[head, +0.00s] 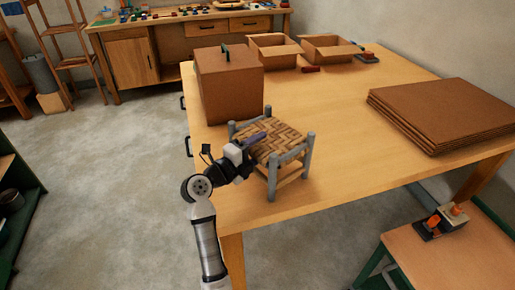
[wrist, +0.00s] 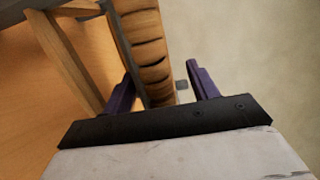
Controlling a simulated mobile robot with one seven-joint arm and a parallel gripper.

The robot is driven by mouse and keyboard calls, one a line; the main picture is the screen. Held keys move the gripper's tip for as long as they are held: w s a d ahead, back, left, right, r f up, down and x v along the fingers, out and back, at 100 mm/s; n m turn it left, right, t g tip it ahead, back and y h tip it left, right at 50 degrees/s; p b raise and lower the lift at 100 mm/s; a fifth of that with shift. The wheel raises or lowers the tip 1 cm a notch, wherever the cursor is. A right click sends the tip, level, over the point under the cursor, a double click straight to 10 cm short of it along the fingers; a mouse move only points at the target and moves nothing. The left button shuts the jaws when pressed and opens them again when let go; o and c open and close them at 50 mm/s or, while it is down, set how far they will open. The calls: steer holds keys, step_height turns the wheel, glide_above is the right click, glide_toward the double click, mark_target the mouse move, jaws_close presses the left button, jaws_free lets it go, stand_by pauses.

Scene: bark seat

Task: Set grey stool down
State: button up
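The grey stool (head: 272,145) has grey posts and a woven brown seat. In the head view it is upright at the near left corner of the wooden table (head: 350,120), its visible feet at the tabletop. My gripper (head: 254,140) reaches it from the left at seat height, one purple finger showing over the seat. In the wrist view the woven seat rim (wrist: 146,50) lies between the fingers of my gripper (wrist: 162,88), close to the left finger. A clear gap shows between the rim and the right finger, so the gripper looks open. The far left leg is partly hidden.
A brown box with a dark handle (head: 228,85) stands just behind the stool. Two open cartons (head: 274,54) are further back. A stack of flat cardboard (head: 440,112) lies at the right. The tabletop between is clear. A small bench (head: 440,262) stands at the lower right.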

steer(key=shift+r, duration=0.15)
steer(key=b+v, duration=0.3)
steer(key=v, duration=0.9)
